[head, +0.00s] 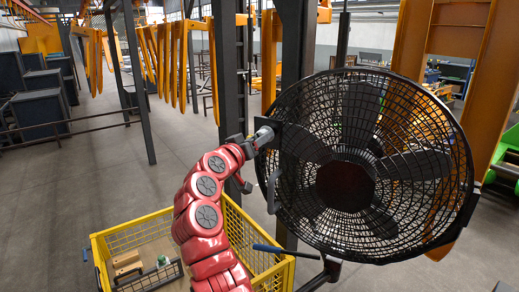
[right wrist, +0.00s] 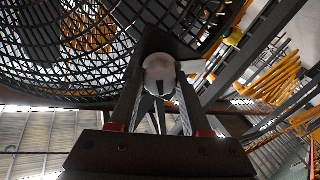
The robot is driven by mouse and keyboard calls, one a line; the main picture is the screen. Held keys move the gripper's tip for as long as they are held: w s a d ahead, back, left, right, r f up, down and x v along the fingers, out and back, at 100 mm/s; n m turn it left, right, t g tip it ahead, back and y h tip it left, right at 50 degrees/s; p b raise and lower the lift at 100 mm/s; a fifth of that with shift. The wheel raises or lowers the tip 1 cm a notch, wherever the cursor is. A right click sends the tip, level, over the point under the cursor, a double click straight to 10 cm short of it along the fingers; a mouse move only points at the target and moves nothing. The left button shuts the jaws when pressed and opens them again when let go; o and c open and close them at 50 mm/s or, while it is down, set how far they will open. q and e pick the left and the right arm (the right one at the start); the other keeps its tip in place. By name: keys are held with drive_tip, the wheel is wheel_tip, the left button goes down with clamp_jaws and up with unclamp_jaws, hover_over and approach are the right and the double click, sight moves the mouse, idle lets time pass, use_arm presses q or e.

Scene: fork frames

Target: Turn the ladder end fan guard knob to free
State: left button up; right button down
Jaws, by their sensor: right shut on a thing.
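A large black fan with a round wire guard (head: 437,122) stands in the right half of the head view. A small light grey knob (head: 264,134) sits at the guard's left edge. My right gripper (head: 256,141), at the end of the red arm, is shut on the knob. In the right wrist view the knob's rounded pale end (right wrist: 160,68) shows between the fingertips of my gripper (right wrist: 158,92), with a dark plate behind it. A small pale tab sticks out to the knob's right there. I cannot read any mark on the knob. My left gripper is not in view.
A yellow wire basket (head: 112,234) with small items stands below my right arm. A dark steel post (head: 226,75) rises left of the fan. A blue-ended bar (head: 284,251) lies below the guard. The grey floor at left is open.

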drive_tip(key=n+b, duration=0.5)
drive_tip(key=n, duration=0.6)
drive_tip(key=shift+b, duration=0.35)
drive_tip(key=shift+a, duration=0.1)
drive_tip(key=shift+c, duration=1.8)
unclamp_jaws()
